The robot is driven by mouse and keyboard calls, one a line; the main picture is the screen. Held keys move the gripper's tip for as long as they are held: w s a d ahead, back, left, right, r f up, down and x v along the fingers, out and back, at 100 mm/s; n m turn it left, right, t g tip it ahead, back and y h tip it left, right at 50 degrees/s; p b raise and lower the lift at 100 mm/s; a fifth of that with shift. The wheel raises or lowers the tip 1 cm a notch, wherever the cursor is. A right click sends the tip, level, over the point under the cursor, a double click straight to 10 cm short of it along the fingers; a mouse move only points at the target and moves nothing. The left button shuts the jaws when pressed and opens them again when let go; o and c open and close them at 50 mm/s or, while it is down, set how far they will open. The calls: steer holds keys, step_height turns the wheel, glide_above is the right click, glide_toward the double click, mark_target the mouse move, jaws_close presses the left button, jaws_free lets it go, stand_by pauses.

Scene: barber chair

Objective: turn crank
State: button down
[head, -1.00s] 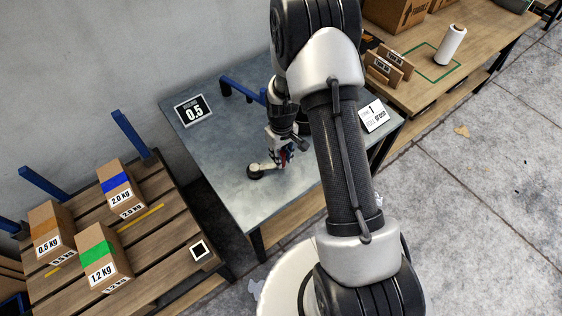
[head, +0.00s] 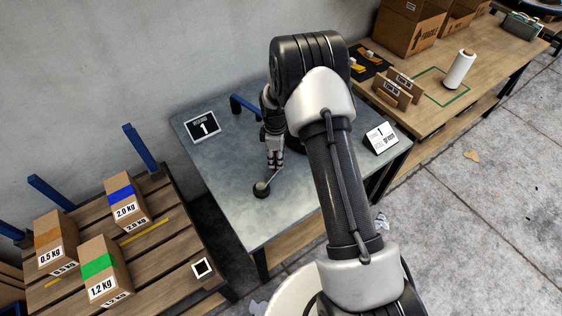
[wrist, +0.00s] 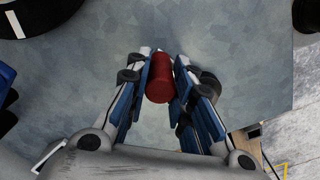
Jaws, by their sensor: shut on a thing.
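The crank has a dark round hub (head: 261,189) on the grey metal table, with a light arm (head: 274,179) reaching up and right from it. Its red cylindrical handle (wrist: 158,80) shows in the wrist view. My gripper (head: 274,165) points down at the outer end of the crank arm. In the wrist view my gripper (wrist: 160,85) has its blue-padded fingers shut on the red handle, one on each side. The handle is mostly hidden in the head view by my fingers.
A dark display (head: 204,128) reading 1 stands at the table's back left, and a white card (head: 381,138) at its right. A blue bar (head: 246,107) is behind my wrist. Weight-labelled boxes stand on the wooden pallet table (head: 188,249) at left.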

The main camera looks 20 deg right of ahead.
steer(key=shift+w+a+n, duration=0.15)
steer(key=shift+w+n, duration=0.15)
steer(key=shift+w+a+r, duration=0.1)
steer(key=shift+w+a, duration=0.15)
steer(key=shift+w, duration=0.05)
steer(key=shift+w+a, duration=0.15)
steer(key=shift+a, duration=0.05)
steer(key=c, duration=1.4)
jaws_free()
steer(key=shift+o, duration=0.2)
step_height(320, 180, up, 12)
